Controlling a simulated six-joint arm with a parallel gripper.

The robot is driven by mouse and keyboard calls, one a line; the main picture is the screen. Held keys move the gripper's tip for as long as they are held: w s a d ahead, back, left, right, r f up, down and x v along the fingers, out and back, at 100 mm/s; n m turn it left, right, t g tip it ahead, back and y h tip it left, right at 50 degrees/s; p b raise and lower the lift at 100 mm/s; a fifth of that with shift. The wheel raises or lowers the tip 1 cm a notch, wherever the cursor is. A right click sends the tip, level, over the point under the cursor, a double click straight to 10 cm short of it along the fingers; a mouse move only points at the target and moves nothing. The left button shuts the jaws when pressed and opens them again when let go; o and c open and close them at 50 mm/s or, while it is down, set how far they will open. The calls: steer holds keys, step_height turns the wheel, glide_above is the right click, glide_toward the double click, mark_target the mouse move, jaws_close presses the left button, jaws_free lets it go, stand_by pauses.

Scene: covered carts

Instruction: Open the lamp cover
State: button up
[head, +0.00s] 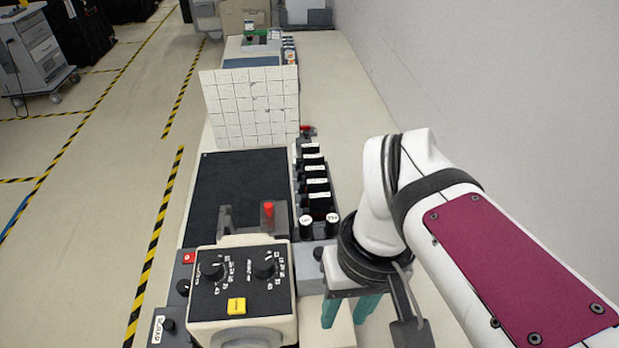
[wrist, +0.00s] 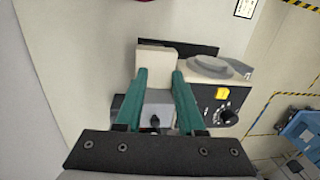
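The instrument (head: 243,297) is a beige unit with a black dial panel, two knobs and a yellow button, at the lower middle of the head view. On its right side a pale beige block (head: 341,331), possibly the lamp cover, shows between my fingers. In the wrist view this beige block (wrist: 157,58) lies at the fingertips, with a grey box (wrist: 158,108) bearing a black knob between the fingers. My gripper (head: 347,314) points down there with its teal fingers apart; the wrist view also shows my gripper (wrist: 160,72). I cannot tell whether the fingers touch the block.
A black mat (head: 240,185) and a rack of dark labelled vials (head: 316,180) lie behind the instrument. A white gridded panel (head: 252,105) stands farther back. A wall (head: 500,90) bounds the right side. Bare bench lies right of the vials.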

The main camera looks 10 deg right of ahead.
mark_target(320, 252)
steer(key=shift+o, duration=1.1)
steer(key=w+a+r+n+h, duration=0.1)
steer(key=w+r+n, duration=1)
steer(key=w+n, duration=0.1)
steer(key=shift+w+n, duration=0.2)
steer(key=shift+n, duration=1.1)
steer(key=f, duration=1.5)
steer(key=shift+w+a+f, duration=0.15)
steer(key=shift+w, duration=0.1)
jaws_close()
